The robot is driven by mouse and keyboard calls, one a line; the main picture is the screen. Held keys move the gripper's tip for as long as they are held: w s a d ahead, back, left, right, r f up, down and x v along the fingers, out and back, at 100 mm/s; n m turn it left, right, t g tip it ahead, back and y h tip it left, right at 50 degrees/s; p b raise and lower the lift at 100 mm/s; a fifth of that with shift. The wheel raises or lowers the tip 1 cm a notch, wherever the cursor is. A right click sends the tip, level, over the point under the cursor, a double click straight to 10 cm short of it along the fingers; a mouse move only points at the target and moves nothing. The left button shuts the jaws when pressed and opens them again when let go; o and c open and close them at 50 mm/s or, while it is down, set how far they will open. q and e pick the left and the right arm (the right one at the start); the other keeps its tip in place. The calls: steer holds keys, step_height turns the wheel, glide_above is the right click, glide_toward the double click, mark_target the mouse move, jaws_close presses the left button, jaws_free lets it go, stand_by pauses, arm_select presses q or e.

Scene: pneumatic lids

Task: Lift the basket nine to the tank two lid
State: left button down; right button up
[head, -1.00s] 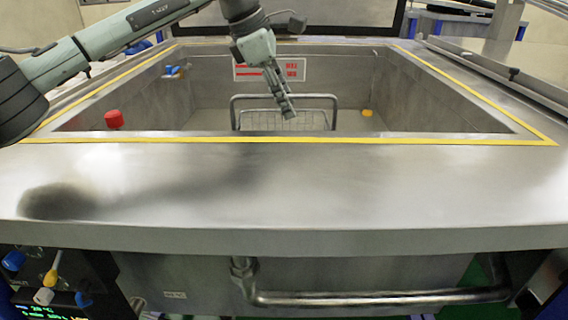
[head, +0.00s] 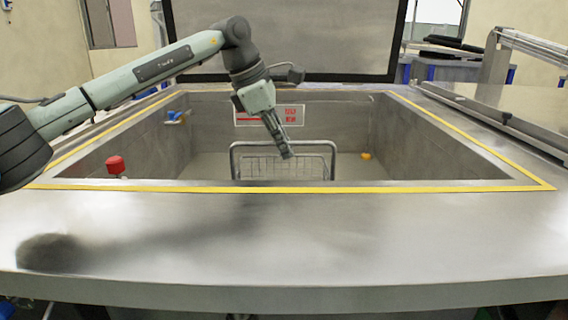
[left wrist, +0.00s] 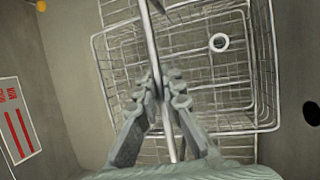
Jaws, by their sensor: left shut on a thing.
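The wire basket (head: 265,168) is inside the sunken steel tank (head: 380,120), with a tall tubular handle frame (head: 238,150) rising above it. My left gripper (head: 285,152) reaches into the tank from the left and is at the top bar of this handle. In the left wrist view my left gripper (left wrist: 165,92) is shut on the handle bar (left wrist: 151,40), which runs between its fingers. The wire basket (left wrist: 190,70) lies below, with a small white ring (left wrist: 219,42) on it. The right gripper is not in view.
Yellow tape (head: 420,189) borders the tank opening. A red knob (head: 115,165), a blue fitting (head: 175,116) and a yellow-orange piece (head: 366,156) are inside the tank. A raised dark-framed lid panel (head: 285,40) stands behind. The front steel deck (head: 400,240) is clear.

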arm_select(q)
step_height(320, 180, up, 28)
steer(key=p, duration=0.4)
steer(key=shift+r, duration=0.2)
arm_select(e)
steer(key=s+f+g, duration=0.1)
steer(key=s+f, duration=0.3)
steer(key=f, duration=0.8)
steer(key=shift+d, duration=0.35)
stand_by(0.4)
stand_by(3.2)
